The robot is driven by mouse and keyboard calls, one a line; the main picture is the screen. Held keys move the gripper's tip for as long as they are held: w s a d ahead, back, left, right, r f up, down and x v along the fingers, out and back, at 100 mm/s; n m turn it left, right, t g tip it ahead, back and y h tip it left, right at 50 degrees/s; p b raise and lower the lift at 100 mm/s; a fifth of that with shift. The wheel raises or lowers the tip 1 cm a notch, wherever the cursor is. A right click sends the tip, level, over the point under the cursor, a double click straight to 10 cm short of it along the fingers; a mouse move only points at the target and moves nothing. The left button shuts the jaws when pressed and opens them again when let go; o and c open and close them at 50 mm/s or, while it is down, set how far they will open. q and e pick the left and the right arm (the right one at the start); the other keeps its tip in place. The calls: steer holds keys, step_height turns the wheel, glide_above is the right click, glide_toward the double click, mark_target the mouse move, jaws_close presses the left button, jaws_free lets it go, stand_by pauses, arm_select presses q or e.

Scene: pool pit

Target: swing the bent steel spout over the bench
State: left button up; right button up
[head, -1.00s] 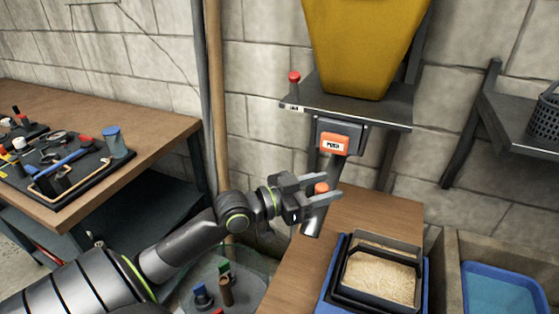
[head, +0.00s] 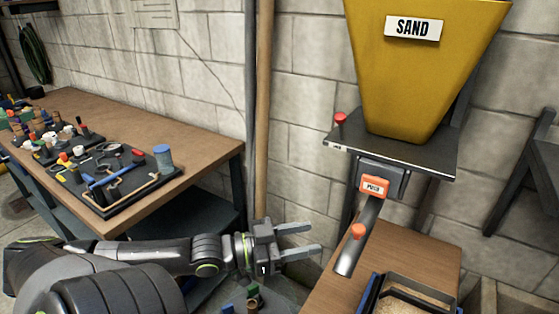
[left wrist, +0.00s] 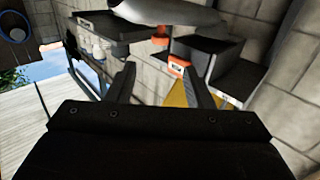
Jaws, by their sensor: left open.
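The bent steel spout (head: 369,214) hangs below the orange-labelled box (head: 374,186) under the yellow sand hopper (head: 425,75). It slants down and left, and an orange knob (head: 358,231) sits on it. Its open lower end appears in front of the left part of the wooden bench (head: 425,250). My left gripper (head: 312,239) is open and empty, to the left of the spout and apart from the knob. In the left wrist view, the spout (left wrist: 170,12) crosses the top, with the knob (left wrist: 160,42) beyond the spread fingers. My right gripper is not in view.
A black tray (head: 395,300) with sand stands on the bench below. A red-knobbed lever (head: 340,120) rises from the hopper shelf (head: 400,150). A wooden pole (head: 263,110) stands by the wall. A tool table (head: 200,150) is at left.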

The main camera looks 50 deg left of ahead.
arm_select(q)
steer(key=p+v, duration=0.1)
steer(key=v, duration=0.3)
steer(key=shift+s+a, duration=0.1)
steer(key=shift+s, duration=0.2)
